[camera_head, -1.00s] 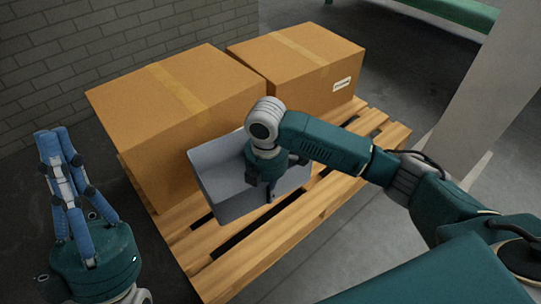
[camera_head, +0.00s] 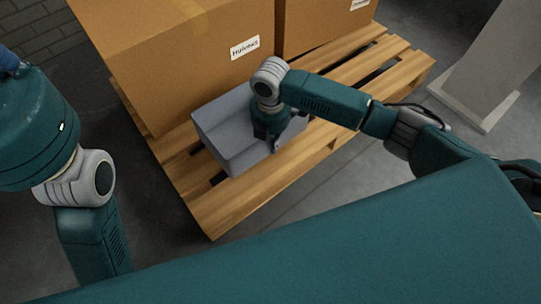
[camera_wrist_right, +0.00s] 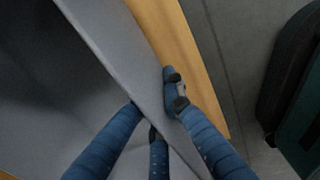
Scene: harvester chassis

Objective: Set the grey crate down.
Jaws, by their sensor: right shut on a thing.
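The grey crate (camera_head: 222,133) is at the front of the wooden pallet (camera_head: 215,214), beside the big cardboard box. It looks level; I cannot tell whether its bottom touches the slats. My right gripper (camera_head: 273,138) is shut on the crate's near wall, from above. In the right wrist view the blue fingers (camera_wrist_right: 158,110) straddle that wall (camera_wrist_right: 118,50), with a pallet slat (camera_wrist_right: 165,30) below and beyond it.
A large cardboard box (camera_head: 180,75) with a label stands on the pallet right behind the crate. A second box (camera_head: 315,25) stands to its right. Bare slats (camera_head: 375,85) are free at the right. A grey pillar (camera_head: 490,70) stands on the floor further right.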

